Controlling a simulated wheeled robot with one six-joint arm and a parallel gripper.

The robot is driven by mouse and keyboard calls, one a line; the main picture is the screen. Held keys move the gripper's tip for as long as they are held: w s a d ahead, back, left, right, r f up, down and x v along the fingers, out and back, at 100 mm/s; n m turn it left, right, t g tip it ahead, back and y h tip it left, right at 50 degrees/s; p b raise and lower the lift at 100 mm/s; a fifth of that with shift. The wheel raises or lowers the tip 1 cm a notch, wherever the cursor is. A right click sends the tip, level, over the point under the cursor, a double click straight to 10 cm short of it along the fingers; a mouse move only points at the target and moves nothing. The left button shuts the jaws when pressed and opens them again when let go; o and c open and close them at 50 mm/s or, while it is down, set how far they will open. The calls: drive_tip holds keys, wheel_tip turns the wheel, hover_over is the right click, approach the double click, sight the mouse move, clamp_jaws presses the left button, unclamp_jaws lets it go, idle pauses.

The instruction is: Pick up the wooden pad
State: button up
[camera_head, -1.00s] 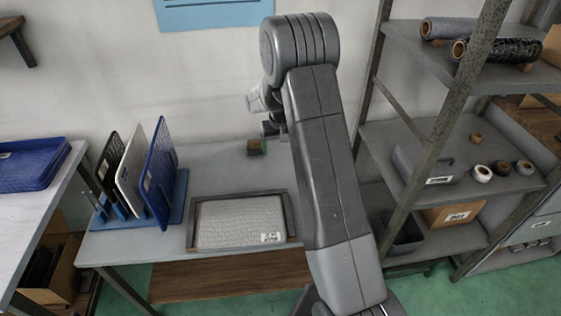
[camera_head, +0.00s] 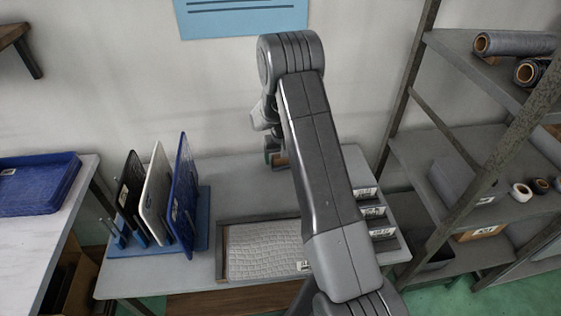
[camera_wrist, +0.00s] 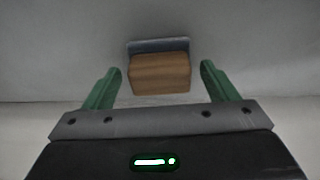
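The wooden pad (camera_wrist: 160,74) is a brown wood block with a dark grey layer along its far side. In the wrist view it sits upper middle, between my gripper's two green fingers (camera_wrist: 160,82), with gaps on both sides. My gripper is open and not touching it. In the head view a small brown part of the pad (camera_head: 280,159) shows at the back of the grey table, mostly hidden by my gripper (camera_head: 272,156) and arm.
A blue rack (camera_head: 203,215) with upright panels stands left. Labelled dark bins (camera_head: 383,233) sit right of my arm. A metal shelf (camera_head: 446,147) stands further right.

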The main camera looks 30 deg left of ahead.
drive_tip(key=c, duration=1.1)
drive_tip(key=shift+o, duration=0.2)
wheel_tip(320, 180, up, 10)
drive_tip(key=shift+b, duration=0.65)
